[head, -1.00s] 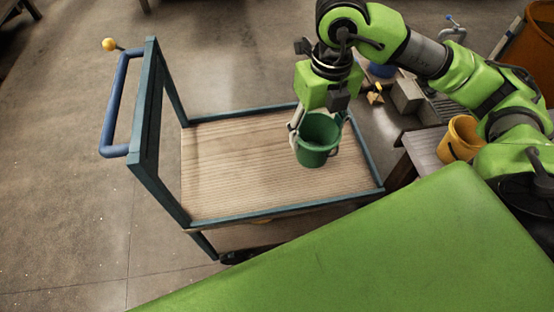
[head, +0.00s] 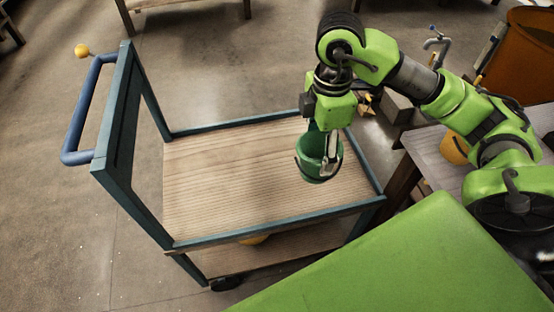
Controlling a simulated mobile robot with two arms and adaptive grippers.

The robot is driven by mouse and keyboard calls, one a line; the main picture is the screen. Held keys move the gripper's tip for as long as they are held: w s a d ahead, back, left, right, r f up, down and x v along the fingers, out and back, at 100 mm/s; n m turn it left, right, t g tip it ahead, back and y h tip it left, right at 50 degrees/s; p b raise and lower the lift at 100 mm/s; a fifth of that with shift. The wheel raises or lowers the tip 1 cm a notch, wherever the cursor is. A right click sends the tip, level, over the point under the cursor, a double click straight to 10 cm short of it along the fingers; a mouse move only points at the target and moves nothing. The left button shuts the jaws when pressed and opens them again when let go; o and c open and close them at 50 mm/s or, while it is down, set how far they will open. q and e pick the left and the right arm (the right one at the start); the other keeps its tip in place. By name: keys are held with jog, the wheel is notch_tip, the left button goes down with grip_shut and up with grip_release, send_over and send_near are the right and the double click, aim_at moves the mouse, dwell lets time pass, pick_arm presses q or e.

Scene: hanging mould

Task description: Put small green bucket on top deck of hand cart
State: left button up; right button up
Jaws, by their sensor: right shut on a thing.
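The small green bucket (head: 312,163) hangs under my right gripper (head: 328,150) in the head view. The gripper points down and is shut on the bucket, at its rim or handle side; the exact contact is partly hidden. The hand cart (head: 127,140) has a blue-green frame and a wooden top deck (head: 230,180). The bucket is over the right part of the top deck; I cannot tell whether its base touches the boards. The rest of the top deck is bare. My left gripper is not in view.
Something yellow (head: 254,239) shows on the lower deck. A table (head: 436,155) with a yellow bucket (head: 454,149) stands to the right, and an orange bin (head: 522,62) behind it.

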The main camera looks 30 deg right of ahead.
jog(key=w+d+f, duration=0.1)
jog(key=w+f, duration=0.3)
jog(key=w+d+f+b, duration=0.1)
jog(key=w+f, duration=0.3)
jog(key=w+d+f+b, duration=0.1)
jog(key=w+d+f, duration=0.1)
jog(key=w+f, duration=0.1)
jog(key=shift+w+f, duration=0.4)
jog(key=shift+w, duration=0.45)
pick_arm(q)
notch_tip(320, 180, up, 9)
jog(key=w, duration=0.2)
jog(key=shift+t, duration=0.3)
pick_arm(e)
jog(key=shift+f, duration=0.45)
pick_arm(q)
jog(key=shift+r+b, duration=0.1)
jog(key=shift+b, duration=0.2)
pick_arm(e)
jog(key=shift+f, duration=0.15)
jog(key=o, duration=1.1)
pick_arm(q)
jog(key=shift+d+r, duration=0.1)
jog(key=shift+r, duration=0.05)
pick_arm(e)
jog(key=shift+o, duration=0.2)
